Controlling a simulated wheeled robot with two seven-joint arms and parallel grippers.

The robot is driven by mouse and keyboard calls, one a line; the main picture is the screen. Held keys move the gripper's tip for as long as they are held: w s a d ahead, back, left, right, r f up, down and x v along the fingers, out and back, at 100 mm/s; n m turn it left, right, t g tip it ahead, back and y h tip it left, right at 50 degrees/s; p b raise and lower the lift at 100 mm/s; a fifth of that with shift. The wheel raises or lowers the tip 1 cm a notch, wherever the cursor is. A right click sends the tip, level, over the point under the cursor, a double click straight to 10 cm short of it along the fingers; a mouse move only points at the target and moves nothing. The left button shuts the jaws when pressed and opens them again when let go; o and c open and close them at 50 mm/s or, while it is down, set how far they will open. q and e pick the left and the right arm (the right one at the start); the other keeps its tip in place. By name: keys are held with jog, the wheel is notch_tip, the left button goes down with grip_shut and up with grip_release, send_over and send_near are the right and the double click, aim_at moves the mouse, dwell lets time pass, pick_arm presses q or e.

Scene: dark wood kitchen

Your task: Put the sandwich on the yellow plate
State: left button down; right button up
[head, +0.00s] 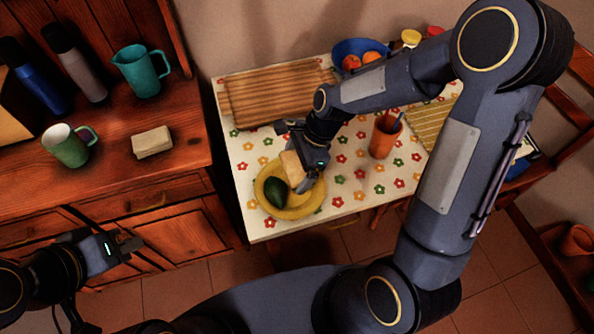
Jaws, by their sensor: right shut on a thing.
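The yellow plate (260,184) lies near the front edge of the flowered tablecloth. A green avocado (276,194) and what looks like a yellow banana (302,208) lie on it. My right gripper (294,170) reaches in from the right and is shut on a tan, bread-like piece, the sandwich (291,164). The sandwich is tilted and over the plate's back part, beside the avocado. I cannot tell whether it touches the plate. My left gripper (128,244) is empty in front of the wooden cabinet, far from the plate; its finger opening is unclear.
A striped wooden board (272,94) and a blue fruit bowl (347,48) are at the back of the table. An orange cup (384,138) stands right of the plate. The left counter holds a green mug (67,147), teal pitcher (141,72), bottles and a beige block (152,142).

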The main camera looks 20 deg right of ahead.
aim_at(297, 175)
notch_tip(297, 175, down, 2)
jog(key=shift+d+f, duration=0.1)
jog(key=shift+f, duration=0.15)
jog(key=shift+f, duration=0.1)
jog(key=shift+f+b, duration=0.4)
jog(key=shift+f, duration=0.15)
jog(key=o, duration=0.7)
jog(key=shift+o, duration=0.2)
jog(key=shift+r, duration=0.1)
